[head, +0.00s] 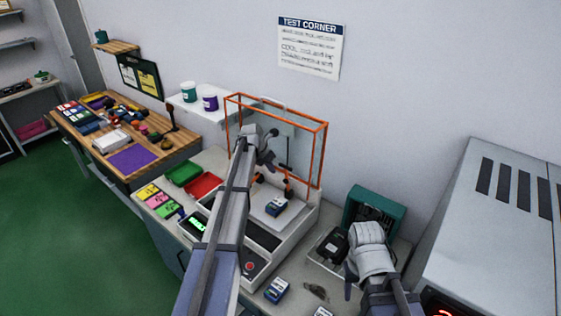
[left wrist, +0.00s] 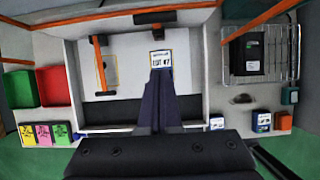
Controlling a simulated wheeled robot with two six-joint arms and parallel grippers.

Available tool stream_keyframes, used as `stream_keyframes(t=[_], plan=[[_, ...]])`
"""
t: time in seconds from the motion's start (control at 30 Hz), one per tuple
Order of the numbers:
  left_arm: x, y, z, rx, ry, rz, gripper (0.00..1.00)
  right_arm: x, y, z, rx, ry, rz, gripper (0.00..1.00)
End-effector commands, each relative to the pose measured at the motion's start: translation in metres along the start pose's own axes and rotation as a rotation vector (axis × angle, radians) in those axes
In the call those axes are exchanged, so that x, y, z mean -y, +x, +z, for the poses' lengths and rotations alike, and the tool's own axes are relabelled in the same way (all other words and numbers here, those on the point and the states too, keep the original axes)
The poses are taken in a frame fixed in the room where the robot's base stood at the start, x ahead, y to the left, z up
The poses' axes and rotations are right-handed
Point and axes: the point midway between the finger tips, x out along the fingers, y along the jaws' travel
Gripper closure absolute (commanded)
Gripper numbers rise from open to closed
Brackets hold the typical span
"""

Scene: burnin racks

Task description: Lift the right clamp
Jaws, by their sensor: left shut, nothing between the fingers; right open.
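The right clamp (head: 289,187) is a small dark and orange part at the back of the white test fixture (head: 301,213), inside an orange frame. In the left wrist view, an orange and dark clamp piece (left wrist: 157,26) lies beyond the labelled device, and another clamp (left wrist: 97,64) is to its left. A small blue and white device (head: 276,206) sits on the fixture plate. My left gripper (head: 268,163) is shut and empty, above the fixture; in the wrist view its fingers (left wrist: 161,76) point at the device. My right gripper (head: 352,279) is open near a wire tray at the right.
The orange frame (head: 325,150) rises around the fixture. The wire tray (left wrist: 277,75) holds a black device. Red (head: 203,186) and green (head: 184,173) bins stand left of the fixture. A large grey machine (head: 480,230) takes the right side. Small devices lie along the bench front.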

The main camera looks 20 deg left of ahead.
Motion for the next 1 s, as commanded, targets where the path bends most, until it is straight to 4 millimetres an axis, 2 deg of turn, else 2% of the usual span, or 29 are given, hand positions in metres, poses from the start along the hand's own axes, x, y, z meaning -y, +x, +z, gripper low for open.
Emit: stream_keyframes(t=[0.03,0.1,0.3,0.9,1.0], plan=[[0.001,-0.006,-0.013,0.0,-0.003,0.001,1.0,0.0,0.0,0.0,0.0,0.0,0.0,0.5],[0.001,-0.01,-0.022,-0.001,-0.002,0.0,1.0,0.0,0.0,0.0,0.0,0.0,0.0,0.5],[0.0,-0.019,-0.04,-0.001,-0.002,-0.001,1.0,0.0,0.0,0.0,0.0,0.0,0.0,0.5],[0.0,-0.021,-0.044,-0.001,0.0,0.0,1.0,0.0,0.0,0.0,0.0,0.0,0.0,0.5],[0.008,-0.017,-0.047,-0.008,0.036,-0.004,1.0,0.0,0.004,0.0,0.0,0.0,0.0,0.5]])
